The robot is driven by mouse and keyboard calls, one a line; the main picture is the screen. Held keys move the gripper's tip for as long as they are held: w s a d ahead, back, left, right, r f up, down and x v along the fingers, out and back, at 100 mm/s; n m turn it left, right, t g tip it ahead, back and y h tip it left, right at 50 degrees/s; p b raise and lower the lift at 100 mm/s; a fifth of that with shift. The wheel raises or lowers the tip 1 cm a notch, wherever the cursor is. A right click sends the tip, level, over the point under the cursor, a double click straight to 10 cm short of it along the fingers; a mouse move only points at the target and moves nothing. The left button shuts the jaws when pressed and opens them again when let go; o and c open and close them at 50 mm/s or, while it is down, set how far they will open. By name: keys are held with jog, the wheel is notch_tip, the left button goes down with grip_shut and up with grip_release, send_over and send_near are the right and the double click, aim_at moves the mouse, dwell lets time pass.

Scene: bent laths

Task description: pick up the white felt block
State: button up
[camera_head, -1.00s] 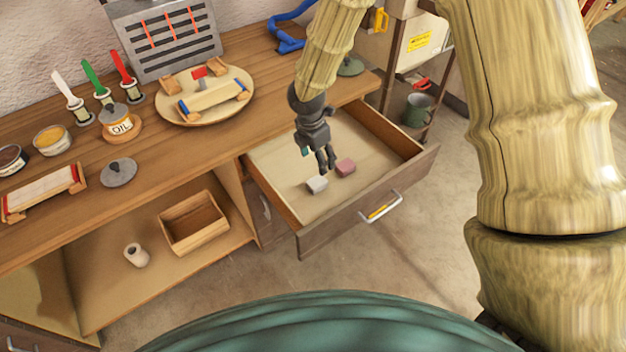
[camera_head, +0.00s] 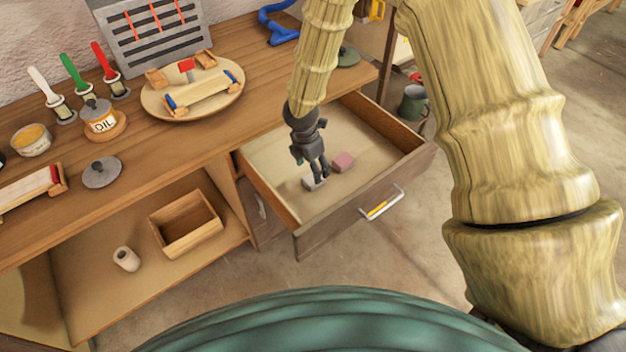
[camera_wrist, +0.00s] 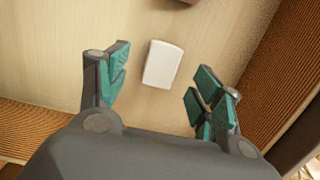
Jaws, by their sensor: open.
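The white felt block (camera_wrist: 163,64) lies flat on the drawer floor. In the wrist view it sits between and slightly beyond the two fingertips of my open gripper (camera_wrist: 161,90), touching neither. In the head view my gripper (camera_head: 316,177) is inside the open drawer, pointing down just over the white block (camera_head: 312,184), and its fingers partly hide the block. The height of the fingertips above the drawer floor is hard to tell.
A pink block (camera_head: 343,162) lies close by in the drawer; its edge shows at the top of the wrist view. The drawer's walls (camera_head: 268,194) surround my gripper. The bench (camera_head: 150,135) carries a round board (camera_head: 160,112) and an oil can.

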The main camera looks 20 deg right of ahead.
jog(key=shift+s+d+f+p, duration=0.1)
jog(key=shift+f+p, duration=0.2)
jog(key=shift+f, duration=1.1)
jog(key=shift+d+f+p, duration=0.1)
jog(key=shift+f+p, duration=0.2)
jog(key=shift+f, duration=1.1)
jog(key=shift+c, duration=0.5)
jog(key=c, duration=0.8)
